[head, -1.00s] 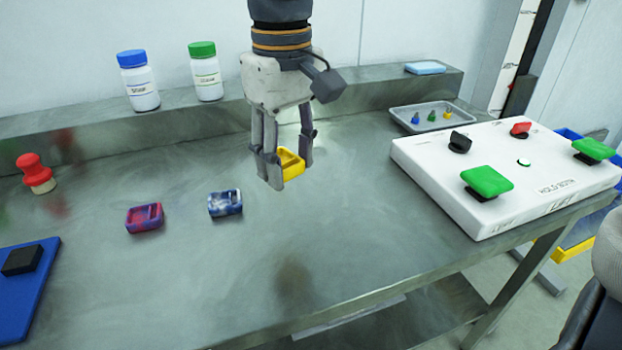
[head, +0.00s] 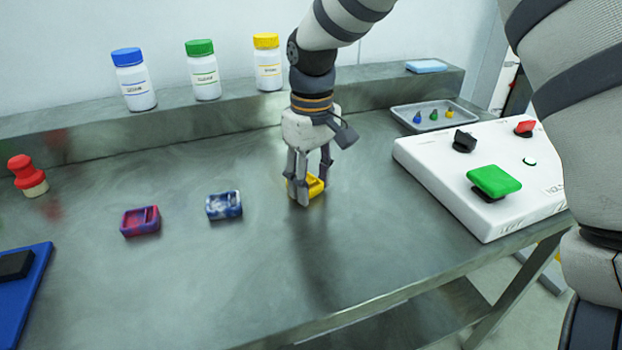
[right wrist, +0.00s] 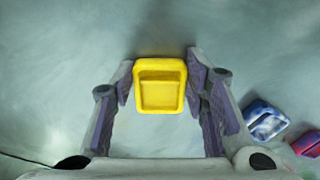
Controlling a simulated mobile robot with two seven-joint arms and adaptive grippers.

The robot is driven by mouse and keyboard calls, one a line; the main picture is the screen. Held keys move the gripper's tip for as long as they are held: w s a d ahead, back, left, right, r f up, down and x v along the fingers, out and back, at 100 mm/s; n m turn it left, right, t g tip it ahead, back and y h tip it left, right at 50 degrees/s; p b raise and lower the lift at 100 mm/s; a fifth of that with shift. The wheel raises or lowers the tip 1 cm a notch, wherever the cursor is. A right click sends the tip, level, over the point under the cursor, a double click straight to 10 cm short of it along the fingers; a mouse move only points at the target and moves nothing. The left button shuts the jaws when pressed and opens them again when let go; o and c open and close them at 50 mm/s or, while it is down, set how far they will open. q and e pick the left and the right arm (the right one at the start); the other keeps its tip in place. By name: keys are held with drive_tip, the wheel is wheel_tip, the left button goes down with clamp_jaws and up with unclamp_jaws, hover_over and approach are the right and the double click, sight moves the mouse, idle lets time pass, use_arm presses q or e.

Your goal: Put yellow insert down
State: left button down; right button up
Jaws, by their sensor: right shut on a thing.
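The yellow insert (head: 315,186) is a small open box between the fingers of my right gripper (head: 306,190) in the head view. The gripper points down and is shut on it, low over the metal table. The insert looks to be at or very near the table top; I cannot tell whether it touches. In the right wrist view, the yellow insert (right wrist: 160,86) sits level between the two fingertips of the right gripper (right wrist: 160,82), one on each side. My left gripper does not show.
A blue-white insert (head: 224,205) and a red-purple insert (head: 140,221) lie left of the gripper. A white button box (head: 440,175) stands right, a grey tray (head: 398,119) behind it. Bottles with blue (head: 135,85), green (head: 203,75) and yellow (head: 267,65) caps stand on the back ledge.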

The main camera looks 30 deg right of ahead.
drive_tip(key=shift+f, duration=0.15)
drive_tip(key=o, duration=1.2)
wheel_tip(320, 180, up, 12)
drive_tip(key=shift+r, duration=0.15)
